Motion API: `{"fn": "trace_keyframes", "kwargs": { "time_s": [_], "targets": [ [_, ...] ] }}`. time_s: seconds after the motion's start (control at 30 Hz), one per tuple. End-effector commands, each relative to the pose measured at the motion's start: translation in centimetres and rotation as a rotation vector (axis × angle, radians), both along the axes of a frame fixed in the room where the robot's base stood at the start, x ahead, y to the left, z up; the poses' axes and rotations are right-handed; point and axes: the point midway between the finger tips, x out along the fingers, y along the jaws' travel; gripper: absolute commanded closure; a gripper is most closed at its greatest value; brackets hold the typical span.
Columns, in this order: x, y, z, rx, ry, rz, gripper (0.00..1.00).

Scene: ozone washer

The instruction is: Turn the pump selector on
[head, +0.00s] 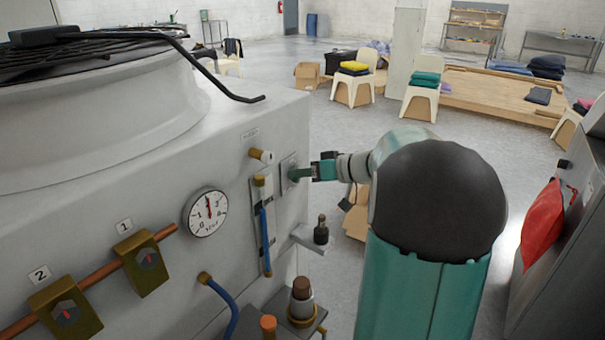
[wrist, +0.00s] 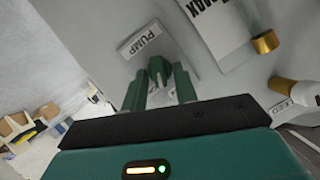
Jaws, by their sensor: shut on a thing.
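The pump selector is a small dark green knob (wrist: 158,68) on a pale plate, beside an upside-down "PUMP" label (wrist: 142,40) in the wrist view. In the head view its plate (head: 288,182) is on the right part of the washer's grey front panel, and the knob is mostly hidden by the fingers. My gripper (wrist: 159,84) has its two green fingers on either side of the knob and is shut on it. In the head view my gripper (head: 302,173) reaches the plate from the right. The knob's exact angle is hard to tell.
Left of the selector are a brass-ended fitting (head: 261,155), a blue tube gauge (head: 265,225) and a round dial gauge (head: 206,212). Brass valves 1 (head: 143,262) and 2 (head: 66,308) are lower left. A small bracket (head: 308,237) juts out below. Open floor lies behind my arm.

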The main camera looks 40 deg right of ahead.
Motion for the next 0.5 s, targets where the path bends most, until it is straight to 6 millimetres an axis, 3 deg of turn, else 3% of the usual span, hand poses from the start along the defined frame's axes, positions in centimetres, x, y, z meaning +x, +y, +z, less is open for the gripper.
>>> {"fn": "trace_keyframes", "kwargs": {
  "time_s": [0.5],
  "targets": [
    [0.12,-0.49,-0.50,0.465,0.164,-0.001,0.94]
  ]
}}
